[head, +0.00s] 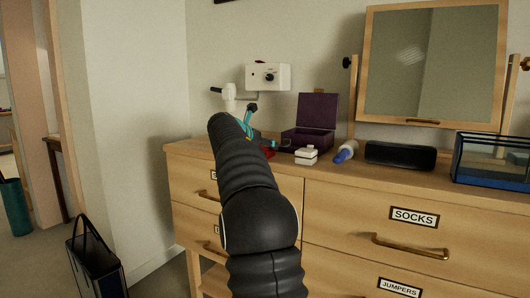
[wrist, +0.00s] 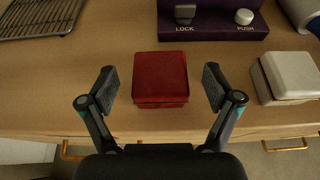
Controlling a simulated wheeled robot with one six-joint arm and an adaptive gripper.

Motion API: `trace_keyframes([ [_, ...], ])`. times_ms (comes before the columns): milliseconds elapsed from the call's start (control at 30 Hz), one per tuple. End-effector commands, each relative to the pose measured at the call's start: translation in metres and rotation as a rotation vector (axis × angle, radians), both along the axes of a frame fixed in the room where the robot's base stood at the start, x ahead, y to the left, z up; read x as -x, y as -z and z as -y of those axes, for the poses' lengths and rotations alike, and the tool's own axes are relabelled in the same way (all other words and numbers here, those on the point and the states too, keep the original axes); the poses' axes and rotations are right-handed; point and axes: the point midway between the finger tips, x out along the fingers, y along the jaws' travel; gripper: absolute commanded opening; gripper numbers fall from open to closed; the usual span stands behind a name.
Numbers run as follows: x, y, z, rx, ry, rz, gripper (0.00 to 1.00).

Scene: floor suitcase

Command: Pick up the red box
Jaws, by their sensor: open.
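The red box (wrist: 159,78) is a small square box with a lid. It sits on the dresser top near its front edge in the wrist view. My gripper (wrist: 160,87) is open, with one finger on each side of the red box and a gap on both sides. The fingers do not touch it. In the head view only a bit of the red box (head: 268,152) shows beside my arm, which hides the rest. My gripper's teal parts (head: 250,118) show there above the dresser.
A small white box (wrist: 286,77) stands right of the red box. Behind it is a purple case (wrist: 213,20) marked LOCK and PUSH, open in the head view (head: 318,115). A wire rack (wrist: 40,17) lies at left.

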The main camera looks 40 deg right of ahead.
Motion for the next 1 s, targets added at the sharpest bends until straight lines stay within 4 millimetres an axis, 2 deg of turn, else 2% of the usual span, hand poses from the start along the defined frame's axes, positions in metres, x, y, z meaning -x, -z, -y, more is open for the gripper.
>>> trace_keyframes([
  [300,-0.002,0.002,0.005,0.001,-0.001,0.001,0.9],
  [367,-0.002,0.002,0.005,0.001,-0.001,0.001,0.77],
  [567,-0.002,0.002,0.005,0.001,-0.001,0.001,0.27],
  [600,-0.002,0.002,0.005,0.001,-0.001,0.001,0.24],
  [867,-0.002,0.0,0.005,0.0,-0.001,0.002,0.24],
  [1000,-0.002,-0.015,0.005,0.001,0.0,0.003,0.24],
])
